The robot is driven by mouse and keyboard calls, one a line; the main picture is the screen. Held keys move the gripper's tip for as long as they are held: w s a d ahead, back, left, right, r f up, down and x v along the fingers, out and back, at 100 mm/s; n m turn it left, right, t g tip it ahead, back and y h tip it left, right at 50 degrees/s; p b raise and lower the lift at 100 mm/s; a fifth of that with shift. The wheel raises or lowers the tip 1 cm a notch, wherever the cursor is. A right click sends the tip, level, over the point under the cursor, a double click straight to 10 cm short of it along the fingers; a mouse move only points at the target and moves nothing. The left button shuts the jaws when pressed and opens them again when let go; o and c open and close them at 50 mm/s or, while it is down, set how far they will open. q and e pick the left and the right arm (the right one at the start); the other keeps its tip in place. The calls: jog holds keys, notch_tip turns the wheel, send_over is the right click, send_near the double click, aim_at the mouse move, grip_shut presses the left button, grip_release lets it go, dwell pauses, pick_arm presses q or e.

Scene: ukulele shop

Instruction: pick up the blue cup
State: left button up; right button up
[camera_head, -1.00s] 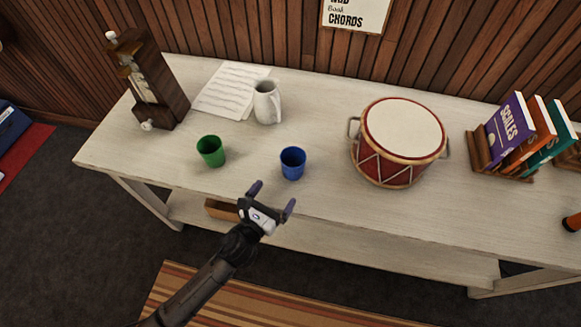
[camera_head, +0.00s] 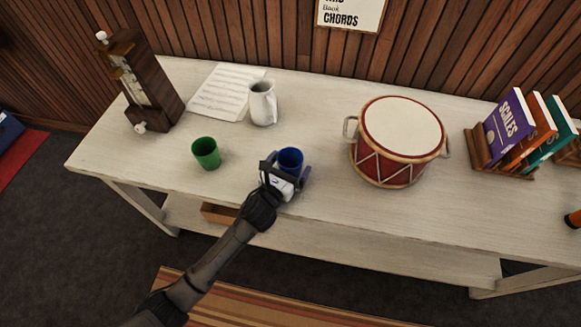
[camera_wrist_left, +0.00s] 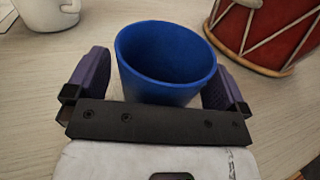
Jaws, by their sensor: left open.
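The blue cup (camera_head: 290,158) stands upright on the pale wooden table, left of the drum. My left gripper (camera_head: 286,168) is open, with one finger on each side of the cup. In the left wrist view the blue cup (camera_wrist_left: 165,60) sits between the two purple fingers of my left gripper (camera_wrist_left: 160,85). Its lower part is hidden behind the gripper's dark bar. I cannot tell whether the fingers touch the cup. My right gripper is not in view.
A green cup (camera_head: 206,153) stands to the left. A white pitcher (camera_head: 263,103) and a music sheet (camera_head: 226,92) are behind. A red drum (camera_head: 398,140) stands to the right, books (camera_head: 512,125) beyond it. A metronome (camera_head: 142,85) stands at the far left of the table (camera_head: 330,195).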

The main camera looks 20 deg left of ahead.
pick_arm(q)
jog(key=shift+w, duration=0.2)
jog(key=c, duration=1)
jog(key=shift+o, duration=0.2)
jog(key=shift+r, duration=0.1)
